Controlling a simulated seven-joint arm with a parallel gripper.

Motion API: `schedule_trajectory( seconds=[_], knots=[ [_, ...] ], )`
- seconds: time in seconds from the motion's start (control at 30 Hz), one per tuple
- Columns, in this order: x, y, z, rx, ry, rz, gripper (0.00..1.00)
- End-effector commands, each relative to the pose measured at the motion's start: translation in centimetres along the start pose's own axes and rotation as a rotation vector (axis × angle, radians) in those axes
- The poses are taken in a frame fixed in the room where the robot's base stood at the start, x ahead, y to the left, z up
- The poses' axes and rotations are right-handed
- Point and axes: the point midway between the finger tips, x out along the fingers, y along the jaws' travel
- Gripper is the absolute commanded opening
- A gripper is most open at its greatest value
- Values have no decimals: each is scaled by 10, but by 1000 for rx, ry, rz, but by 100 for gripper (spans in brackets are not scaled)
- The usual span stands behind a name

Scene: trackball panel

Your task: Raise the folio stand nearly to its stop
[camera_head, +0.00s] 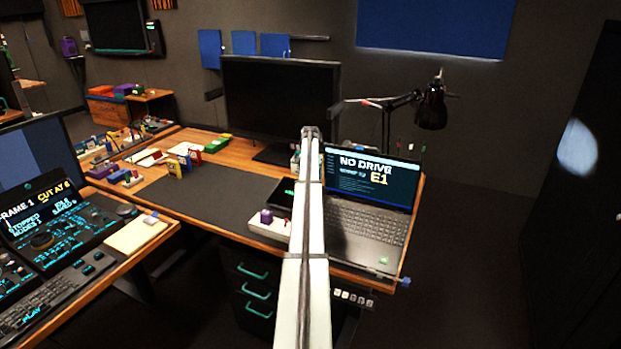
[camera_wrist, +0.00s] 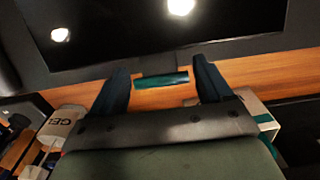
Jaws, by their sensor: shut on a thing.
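In the head view my pale arm reaches across the desk and hides the gripper and the bar. A dark flat panel (camera_head: 283,193) shows just left of the arm; I cannot tell whether it belongs to the stand.
A black monitor (camera_head: 279,100) stands behind my arm's end. An open laptop (camera_head: 365,210) is close on the right, with a black lamp (camera_head: 431,106) behind. A white box with a purple knob (camera_head: 266,217) is close on the left. The dark desk mat (camera_head: 215,195) is mostly clear.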

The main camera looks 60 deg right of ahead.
Motion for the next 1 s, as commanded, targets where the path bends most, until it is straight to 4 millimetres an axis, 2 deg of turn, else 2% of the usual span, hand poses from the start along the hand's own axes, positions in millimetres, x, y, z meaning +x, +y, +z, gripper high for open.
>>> schedule_trajectory(
  seconds=[0.07, 0.4, 0.73, 1.0],
  knots=[
    [0, 0, 0, 0, 0, 0, 56],
    [0, 0, 0, 0, 0, 0, 23],
    [-6, 0, 4, 0, 28, -1, 23],
    [-25, 1, 13, -1, 126, -1, 23]
  ],
)
